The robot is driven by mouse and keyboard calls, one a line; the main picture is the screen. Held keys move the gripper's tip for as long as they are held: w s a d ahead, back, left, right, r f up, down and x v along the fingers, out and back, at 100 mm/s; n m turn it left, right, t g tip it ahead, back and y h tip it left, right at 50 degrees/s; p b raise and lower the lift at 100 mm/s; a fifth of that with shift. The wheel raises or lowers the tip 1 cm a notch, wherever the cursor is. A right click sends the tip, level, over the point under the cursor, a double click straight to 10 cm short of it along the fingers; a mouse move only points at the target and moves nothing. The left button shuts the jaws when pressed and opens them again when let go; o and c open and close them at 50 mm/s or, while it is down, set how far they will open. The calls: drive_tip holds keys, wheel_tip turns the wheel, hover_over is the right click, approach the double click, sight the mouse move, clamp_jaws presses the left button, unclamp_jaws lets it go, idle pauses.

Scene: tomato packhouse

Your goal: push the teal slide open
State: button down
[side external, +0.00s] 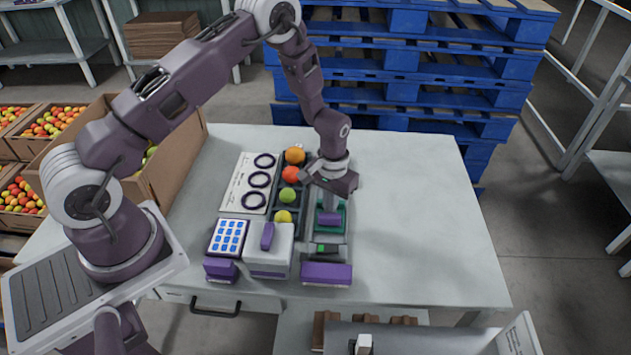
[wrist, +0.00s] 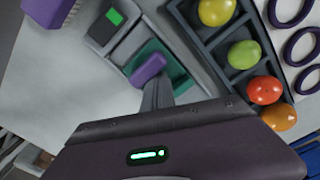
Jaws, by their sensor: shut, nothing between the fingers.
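The teal slide (side external: 342,216) sits in a grey track on the table, with a purple block-shaped handle (side external: 329,219) on top. In the wrist view the teal slide (wrist: 170,62) and its purple handle (wrist: 148,70) lie just beyond my fingers. My gripper (side external: 329,203) points down over the track, on the far side of the handle in the side view. In the wrist view my gripper (wrist: 157,92) has its fingers together and empty, close by the handle's end. I cannot tell whether they touch it. The fingers cover part of the slide.
A dark tray (side external: 276,208) with several coloured tomatoes stands beside the track, then a card with purple rings (side external: 258,180). A green-screened block (side external: 325,249) and purple end piece (side external: 326,273) sit at the track's near end. A blue keypad (side external: 229,237) is left. Table right is clear.

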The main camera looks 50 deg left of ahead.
drive_tip(key=shift+w+a, duration=0.15)
idle(0.3)
drive_tip(key=shift+r, duration=3)
drive_tip(key=shift+r, duration=0.3)
drive_tip(key=s+d+r+m+t, duration=0.1)
drive_tip(key=s+r, duration=0.3)
drive_tip(key=r, duration=0.7)
drive_tip(key=s+d+r+t, duration=0.15)
drive_tip(key=s+r, duration=0.25)
drive_tip(key=r, duration=0.7)
drive_tip(key=s+r+m+t, duration=0.1)
drive_tip(key=s+r, duration=0.3)
drive_tip(key=s, duration=0.5)
drive_tip(key=s+r+m+t, duration=0.1)
drive_tip(key=s+r+t, duration=0.1)
drive_tip(key=s, duration=0.8)
drive_tip(key=shift+a+r, duration=0.15)
drive_tip(key=shift+r, duration=0.75)
